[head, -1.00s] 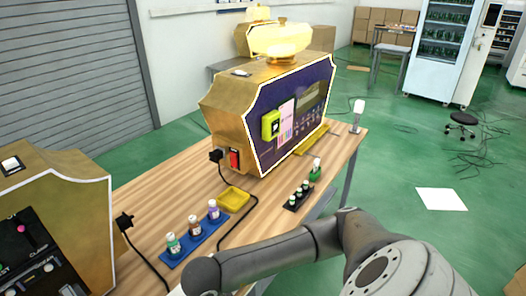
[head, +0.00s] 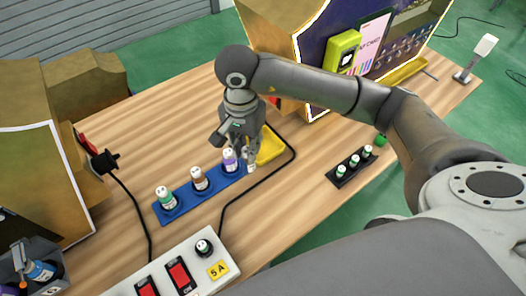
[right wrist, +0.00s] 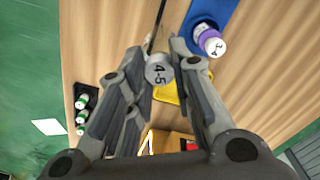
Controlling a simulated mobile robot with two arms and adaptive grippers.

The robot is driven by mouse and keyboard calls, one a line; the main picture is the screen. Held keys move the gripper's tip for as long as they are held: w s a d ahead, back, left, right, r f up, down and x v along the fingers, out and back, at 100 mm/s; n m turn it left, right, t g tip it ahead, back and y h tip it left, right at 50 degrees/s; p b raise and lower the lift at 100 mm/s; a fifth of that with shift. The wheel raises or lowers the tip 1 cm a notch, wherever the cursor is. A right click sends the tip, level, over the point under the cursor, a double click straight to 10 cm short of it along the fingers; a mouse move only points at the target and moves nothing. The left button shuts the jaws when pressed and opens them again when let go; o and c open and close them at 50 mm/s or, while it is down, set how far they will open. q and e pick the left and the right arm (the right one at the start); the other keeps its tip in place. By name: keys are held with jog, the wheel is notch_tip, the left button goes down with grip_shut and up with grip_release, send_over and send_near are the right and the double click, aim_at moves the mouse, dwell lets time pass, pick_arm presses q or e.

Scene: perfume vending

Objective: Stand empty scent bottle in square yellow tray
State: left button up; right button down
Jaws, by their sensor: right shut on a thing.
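My right gripper (head: 240,152) points down at the right end of the blue rack, beside the square yellow tray (head: 270,148). Part of this pale bottle (head: 251,160) shows below the gripper in the head view. The tray (right wrist: 168,96) shows partly behind the bottle in the wrist view. I cannot tell whether the bottle touches anything below. My left gripper is not in view.
The blue rack (head: 186,213) holds green, brown and purple bottles close to my gripper. A black rack (head: 346,177) with small green-labelled bottles stands to the right. A black cable curves around the tray. Gold machines (head: 280,25) stand behind and at left. A white switch panel (head: 215,246) is in front.

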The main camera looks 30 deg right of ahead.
jog(key=r+m, duration=0.1)
jog(key=a+r+m+b, duration=0.1)
jog(key=w+r+m+b, duration=0.1)
jog(key=shift+w+a+r+m, duration=0.1)
jog(key=shift+a+r+m, duration=0.1)
jog(key=shift+a+m, duration=0.1)
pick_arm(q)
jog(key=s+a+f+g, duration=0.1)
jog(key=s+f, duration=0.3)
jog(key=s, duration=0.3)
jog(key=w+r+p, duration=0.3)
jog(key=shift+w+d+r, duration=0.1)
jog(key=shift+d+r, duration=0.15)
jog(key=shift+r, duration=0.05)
pick_arm(e)
jog(key=w+d+f, duration=0.9)
jog(key=d+f, duration=0.2)
jog(key=f, duration=0.1)
jog(key=shift+d+f+m, duration=0.15)
jog(key=shift+f+m, duration=0.05)
jog(key=shift+m, duration=0.2)
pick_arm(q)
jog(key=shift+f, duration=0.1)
pick_arm(e)
jog(key=shift+f, duration=0.1)
jog(key=c, duration=1.3)
grip_release()
